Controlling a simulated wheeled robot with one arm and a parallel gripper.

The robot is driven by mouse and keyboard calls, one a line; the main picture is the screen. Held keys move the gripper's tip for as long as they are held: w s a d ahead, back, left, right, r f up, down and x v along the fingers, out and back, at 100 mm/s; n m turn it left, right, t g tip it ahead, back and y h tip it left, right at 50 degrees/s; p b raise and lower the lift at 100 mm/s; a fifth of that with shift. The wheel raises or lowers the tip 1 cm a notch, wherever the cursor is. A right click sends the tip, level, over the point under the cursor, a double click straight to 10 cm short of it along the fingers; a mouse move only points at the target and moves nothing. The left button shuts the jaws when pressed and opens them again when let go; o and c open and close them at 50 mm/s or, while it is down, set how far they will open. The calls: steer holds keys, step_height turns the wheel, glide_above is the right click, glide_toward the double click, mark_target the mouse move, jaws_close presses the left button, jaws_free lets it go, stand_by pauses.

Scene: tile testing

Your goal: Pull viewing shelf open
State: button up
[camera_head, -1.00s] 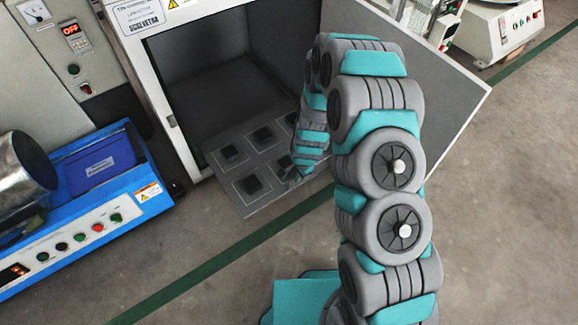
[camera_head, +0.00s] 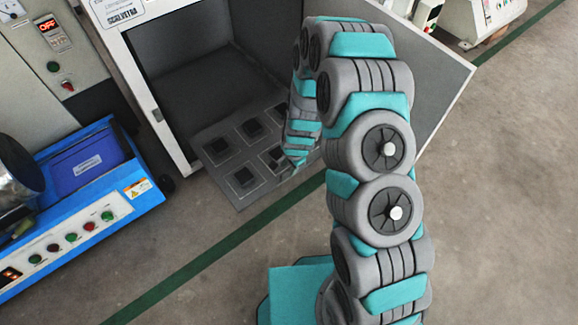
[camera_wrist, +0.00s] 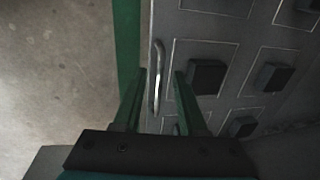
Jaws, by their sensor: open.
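The viewing shelf (camera_head: 215,165) is a grey panel with dark square blocks in outlined squares. It sticks out from the floor of an open white cabinet in the head view. The shelf also shows in the wrist view (camera_wrist: 205,25), with a metal bar handle (camera_wrist: 159,75) along its front edge. My gripper (camera_wrist: 159,75) is open, with one green finger on each side of the handle. I cannot tell whether either finger touches it. In the head view my arm hides part of the shelf, and the fingers are hard to make out.
The cabinet door (camera_head: 440,85) stands open at the right, behind my arm. A blue machine (camera_head: 80,215) with buttons stands at the left. The floor (camera_head: 240,270) in front of the shelf is clear, crossed by a green stripe (camera_head: 200,265).

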steer(key=shift+r, duration=0.1)
step_height(320, 180, up, 8)
steer(key=s, duration=0.1)
steer(key=shift+s+d+f, duration=0.15)
steer(key=shift+d+f, duration=0.1)
steer(key=shift+d, duration=0.15)
stand_by(0.5)
steer(key=s+d+r+n+g+p, duration=0.1)
steer(key=s+r+n, duration=0.1)
steer(key=s+r, duration=0.35)
steer(key=s+d+r+n, duration=0.1)
steer(key=s+r+n, duration=0.1)
steer(key=r, duration=0.7)
steer(key=s+d+r+n+g+p, duration=0.1)
steer(key=s+d+r+n, duration=0.1)
steer(key=s+r, duration=0.35)
steer(key=s+d+r+n+p, duration=0.1)
steer(key=s+d+r+n, duration=0.1)
steer(key=s+r, duration=0.5)
steer(key=s+d+r+n+g+h, duration=0.1)
steer(key=s+d+r+n, duration=0.2)
steer(key=s+r, duration=0.4)
steer(key=s+d, duration=0.1)
steer(key=s, duration=0.3)
steer(key=shift+s+r+g+p, duration=0.15)
steer(key=shift+s+g+p, duration=0.15)
steer(key=shift+s+p, duration=0.05)
